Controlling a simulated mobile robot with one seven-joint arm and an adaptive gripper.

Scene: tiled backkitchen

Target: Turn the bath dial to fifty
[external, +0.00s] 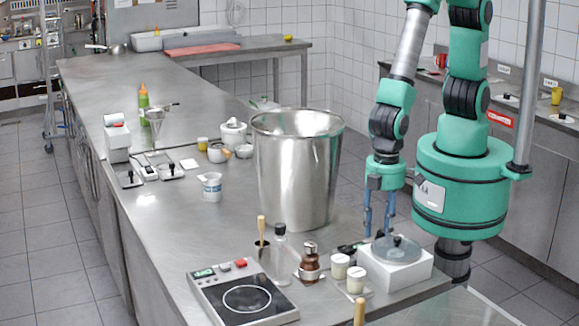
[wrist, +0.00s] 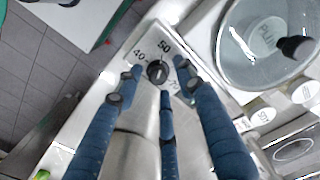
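The bath dial is a small dark round knob (wrist: 157,73) on a pale plate (wrist: 150,42). The plate carries the marks 40, 50 and what looks like 70. The knob's pointer is too small to read surely. The bath is a white box (external: 408,275) with a round glass lid with a dark knob; the lid (wrist: 238,58) lies right of the dial in the wrist view. My gripper (wrist: 155,82) has its blue fingers spread around the dial, with a gap to the knob. In the external view my gripper (external: 377,232) points down behind the bath, and the dial cannot be made out.
A large steel pot (external: 295,175) stands left of my arm. The counter's far left part is mostly clear.

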